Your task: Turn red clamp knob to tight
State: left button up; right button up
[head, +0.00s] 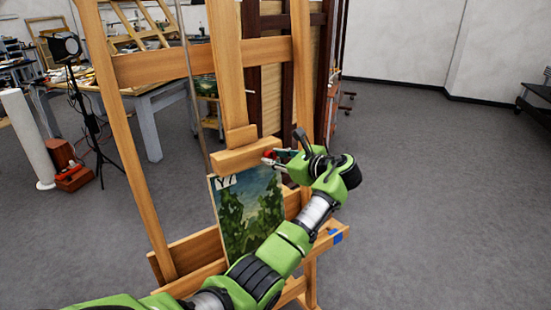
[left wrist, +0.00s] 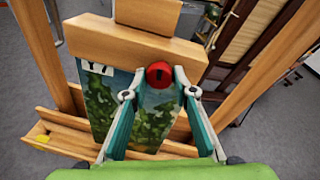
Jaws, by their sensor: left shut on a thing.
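The red clamp knob (left wrist: 159,74) is round, with a dark mark on its face. It sits at the lower edge of the wooden clamp block (left wrist: 133,43), just above the painting (left wrist: 125,100). My left gripper (left wrist: 161,80) has a finger on each side of the knob and is shut on it. In the head view my left gripper (head: 272,157) reaches the front of the clamp block (head: 235,157) from the right, and the knob is mostly hidden by the fingers. My right gripper is in neither view.
The wooden easel (head: 118,130) holds the painting (head: 240,215), which stands on the lower ledge (head: 188,251). A cluttered table (head: 150,110), a lamp on a tripod (head: 68,47) and a white column (head: 27,138) are behind on the left.

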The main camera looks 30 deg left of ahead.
pick_arm(q)
jog(key=shift+m, duration=0.7)
jog(key=o, duration=1.1)
jog(key=shift+a+f, duration=0.1)
jog(key=v, duration=1.2)
jog(key=shift+w+f, duration=0.1)
jog(key=shift+w, duration=0.05)
